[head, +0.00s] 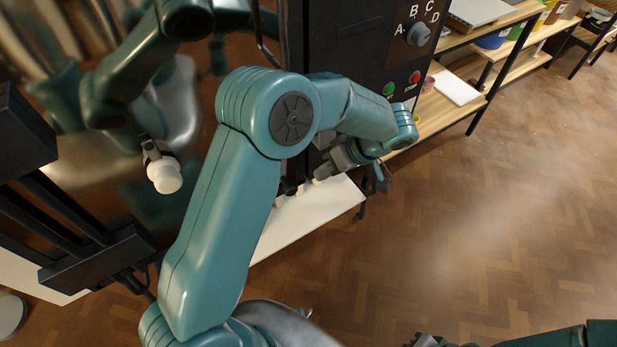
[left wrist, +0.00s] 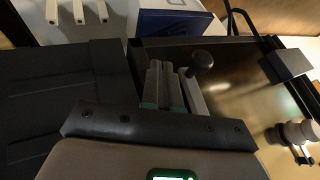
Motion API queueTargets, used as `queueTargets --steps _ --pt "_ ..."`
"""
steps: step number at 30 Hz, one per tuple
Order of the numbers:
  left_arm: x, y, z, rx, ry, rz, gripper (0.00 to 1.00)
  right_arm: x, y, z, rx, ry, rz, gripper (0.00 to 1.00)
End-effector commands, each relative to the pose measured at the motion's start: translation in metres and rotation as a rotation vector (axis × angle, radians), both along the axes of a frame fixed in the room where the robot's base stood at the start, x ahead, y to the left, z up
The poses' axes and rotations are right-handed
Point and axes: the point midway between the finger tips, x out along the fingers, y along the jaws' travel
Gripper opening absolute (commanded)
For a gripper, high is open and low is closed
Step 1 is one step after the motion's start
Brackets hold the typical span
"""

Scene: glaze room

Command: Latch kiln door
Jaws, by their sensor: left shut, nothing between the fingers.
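The kiln door (head: 70,120) is a shiny brown metal panel at the left of the head view, with a white knob (head: 165,178) on it. The left wrist view shows the door (left wrist: 240,95) on the right, with the white knob (left wrist: 300,132) at the edge. A black ball knob (left wrist: 203,62) on a short grey lever, apparently the latch, stands right beside my fingertips. My left gripper (head: 322,172) is shut and empty; its fingers (left wrist: 160,72) show in the wrist view. I cannot tell whether they touch the lever. My right gripper (head: 428,341) barely shows at the bottom edge.
The black control panel (head: 350,50) has an A-D dial (head: 419,34), a green button and a red stop button (head: 415,77). Wooden shelves (head: 500,75) stand behind. A blue box (left wrist: 175,22) lies near the fingers in the wrist view. The floor at right is clear.

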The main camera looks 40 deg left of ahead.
Motion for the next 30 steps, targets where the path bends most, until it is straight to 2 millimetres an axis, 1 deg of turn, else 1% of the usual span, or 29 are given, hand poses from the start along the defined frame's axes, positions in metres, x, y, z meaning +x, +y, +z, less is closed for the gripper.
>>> queueTargets --steps 1,2,6,9,13,24,30 --pt "-0.004 0.006 -0.007 0.001 0.004 0.001 0.00 0.000 0.000 0.001 0.000 0.000 0.000 0.00" --pt "-0.009 0.008 -0.004 0.000 0.001 0.000 0.00 0.000 0.000 0.004 0.000 0.000 0.000 0.00" --pt "-0.026 0.016 -0.005 -0.001 0.000 0.000 0.00 0.000 0.000 0.007 0.000 0.000 0.000 0.00" --pt "-0.033 0.019 -0.007 0.000 0.001 -0.001 0.00 0.000 0.000 0.008 0.000 0.000 0.000 0.00" --pt "-0.037 0.021 -0.007 0.000 -0.001 0.000 0.00 0.000 0.000 0.008 0.000 0.000 0.000 0.00" --pt "-0.037 0.021 -0.008 0.002 0.003 -0.001 0.00 0.000 0.000 0.007 0.000 0.000 0.000 0.00" --pt "-0.042 0.022 -0.011 0.018 0.046 -0.001 0.00 0.000 0.000 0.002 0.000 0.000 0.000 0.00"
